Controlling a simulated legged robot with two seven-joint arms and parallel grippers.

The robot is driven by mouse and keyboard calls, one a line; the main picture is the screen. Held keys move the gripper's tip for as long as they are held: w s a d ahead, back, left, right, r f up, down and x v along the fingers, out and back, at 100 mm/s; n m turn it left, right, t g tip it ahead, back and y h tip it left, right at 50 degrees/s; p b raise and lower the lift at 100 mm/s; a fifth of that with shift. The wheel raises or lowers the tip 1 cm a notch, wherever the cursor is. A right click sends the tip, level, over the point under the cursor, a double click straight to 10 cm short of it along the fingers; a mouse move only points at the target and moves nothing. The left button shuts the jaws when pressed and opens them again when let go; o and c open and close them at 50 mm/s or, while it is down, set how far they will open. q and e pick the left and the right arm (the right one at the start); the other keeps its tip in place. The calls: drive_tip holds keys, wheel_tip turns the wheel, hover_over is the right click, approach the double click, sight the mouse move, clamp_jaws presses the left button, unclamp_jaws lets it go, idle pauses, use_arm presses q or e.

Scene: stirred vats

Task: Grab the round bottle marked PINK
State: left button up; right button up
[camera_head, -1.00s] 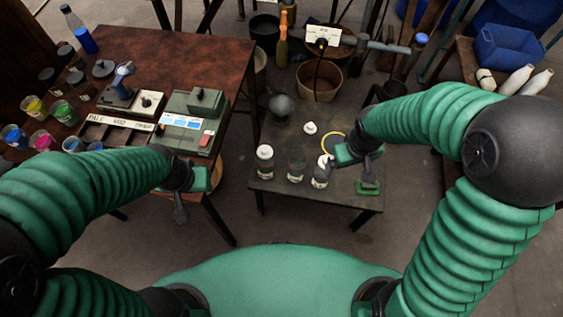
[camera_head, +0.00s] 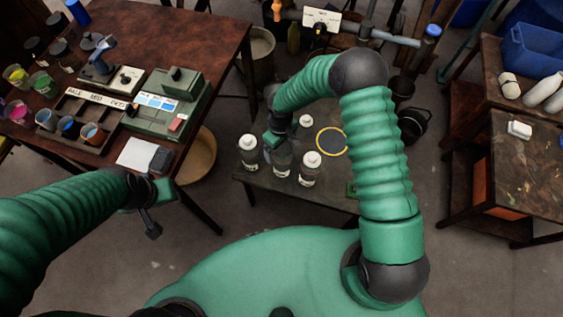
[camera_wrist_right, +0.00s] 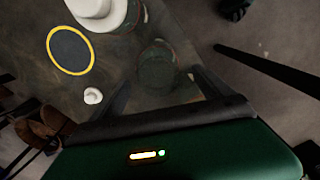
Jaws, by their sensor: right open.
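Three bottles stand in a row on the low dark table (camera_head: 262,190): a white-topped left bottle (camera_head: 248,154), a dark, see-through middle bottle (camera_head: 282,166) and a white-topped right bottle (camera_head: 310,168). Their labels are too small to read, so I cannot tell which is marked PINK. My right gripper (camera_head: 274,147) is over the row, close to the middle bottle. In the right wrist view, a dark round bottle (camera_wrist_right: 156,66) shows between the spread fingers of my open right gripper (camera_wrist_right: 163,88). My left gripper (camera_head: 149,212) is over the floor, apart from the bottles.
A yellow-ringed dark disc (camera_head: 331,141) and a small white-topped item (camera_head: 305,121) lie behind the bottles. The brown table (camera_head: 192,42) at left holds cups and a green device (camera_head: 165,103). A side table (camera_head: 535,178) stands right.

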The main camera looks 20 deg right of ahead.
drive_tip(key=shift+d+f, duration=0.25)
drive_tip(key=shift+f, duration=0.9)
drive_tip(key=f, duration=0.3)
drive_tip(key=f+b, duration=0.1)
drive_tip(key=f, duration=0.1)
drive_tip(key=shift+s, duration=0.3)
drive_tip(key=c, duration=2)
drive_tip(key=shift+o, duration=0.2)
drive_tip(key=shift+r, duration=0.15)
